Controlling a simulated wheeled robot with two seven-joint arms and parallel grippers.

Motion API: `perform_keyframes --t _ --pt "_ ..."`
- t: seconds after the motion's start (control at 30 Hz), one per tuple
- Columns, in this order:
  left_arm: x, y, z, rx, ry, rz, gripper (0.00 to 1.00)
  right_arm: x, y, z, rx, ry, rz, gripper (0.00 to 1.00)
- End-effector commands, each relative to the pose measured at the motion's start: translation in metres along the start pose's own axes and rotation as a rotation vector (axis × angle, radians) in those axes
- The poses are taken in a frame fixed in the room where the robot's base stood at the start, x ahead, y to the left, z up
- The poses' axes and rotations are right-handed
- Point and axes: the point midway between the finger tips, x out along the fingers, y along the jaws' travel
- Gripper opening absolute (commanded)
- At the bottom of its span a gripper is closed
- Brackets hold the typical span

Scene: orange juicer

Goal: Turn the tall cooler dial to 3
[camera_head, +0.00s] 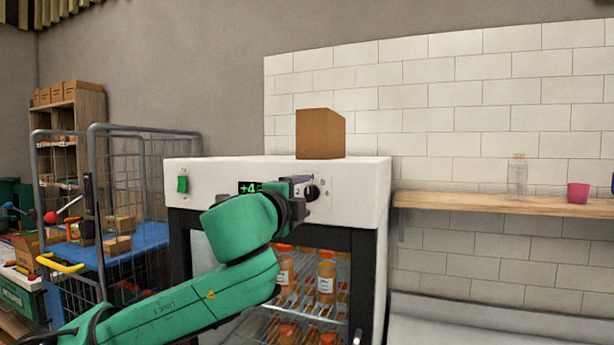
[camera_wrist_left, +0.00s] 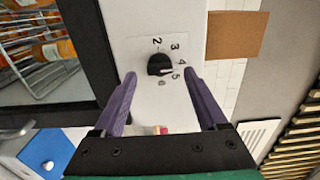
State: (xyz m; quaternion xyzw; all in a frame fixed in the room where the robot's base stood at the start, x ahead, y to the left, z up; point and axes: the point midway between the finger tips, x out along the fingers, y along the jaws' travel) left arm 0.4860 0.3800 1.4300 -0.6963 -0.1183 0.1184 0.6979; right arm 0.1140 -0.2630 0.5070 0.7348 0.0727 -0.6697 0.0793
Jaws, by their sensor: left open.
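The tall cooler (camera_head: 345,205) is a white-topped cabinet with a glass front and bottles inside. Its black dial (camera_head: 312,192) is on the upper front panel, right of a green display. In the left wrist view the dial (camera_wrist_left: 160,65) shows with numbers 2 to 6 around it, and a light mark on it faces about the 5. My left gripper (camera_head: 302,187) is at the panel, just left of the dial in the head view. In the wrist view its purple fingers (camera_wrist_left: 162,78) are open, one on each side of the dial; contact cannot be told. My right gripper is out of view.
A brown box (camera_head: 320,134) stands on top of the cooler. A green switch (camera_head: 182,181) is at the panel's left. A wooden shelf (camera_head: 480,202) with a clear bottle and a pink cup is at right. A wire cart (camera_head: 130,200) with boxes stands at left.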

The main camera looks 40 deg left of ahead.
Motion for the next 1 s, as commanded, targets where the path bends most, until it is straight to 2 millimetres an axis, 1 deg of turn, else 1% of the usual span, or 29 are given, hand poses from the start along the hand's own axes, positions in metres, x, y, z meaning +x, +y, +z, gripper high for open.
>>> perform_keyframes --t 0.03,0.1,0.23,0.47,0.5,0.57,0.6,0.67,1.0 --pt "0.009 -0.01 0.0 -0.003 0.0 0.004 0.75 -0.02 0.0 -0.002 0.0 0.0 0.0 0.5" --pt "0.019 -0.008 0.0 -0.004 0.0 0.003 0.75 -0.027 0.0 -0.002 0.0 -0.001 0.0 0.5" --pt "0.027 -0.003 0.0 -0.002 0.001 0.0 0.75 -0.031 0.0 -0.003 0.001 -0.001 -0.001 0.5" --pt "0.028 0.001 0.0 -0.002 0.001 0.0 0.75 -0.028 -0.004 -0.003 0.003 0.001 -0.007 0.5" --pt "0.028 0.001 0.0 -0.002 0.001 0.0 0.6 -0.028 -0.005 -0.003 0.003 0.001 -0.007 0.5" --pt "0.028 0.0 0.0 -0.002 0.001 0.0 0.37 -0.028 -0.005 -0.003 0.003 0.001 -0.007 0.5" --pt "0.028 0.0 0.0 -0.002 0.0 0.0 0.21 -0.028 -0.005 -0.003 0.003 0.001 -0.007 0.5" --pt "0.028 0.0 0.0 -0.001 0.001 0.0 0.0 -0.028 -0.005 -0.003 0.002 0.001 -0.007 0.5" --pt "0.028 0.0 0.0 -0.036 0.001 0.0 0.0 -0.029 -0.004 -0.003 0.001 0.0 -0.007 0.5"
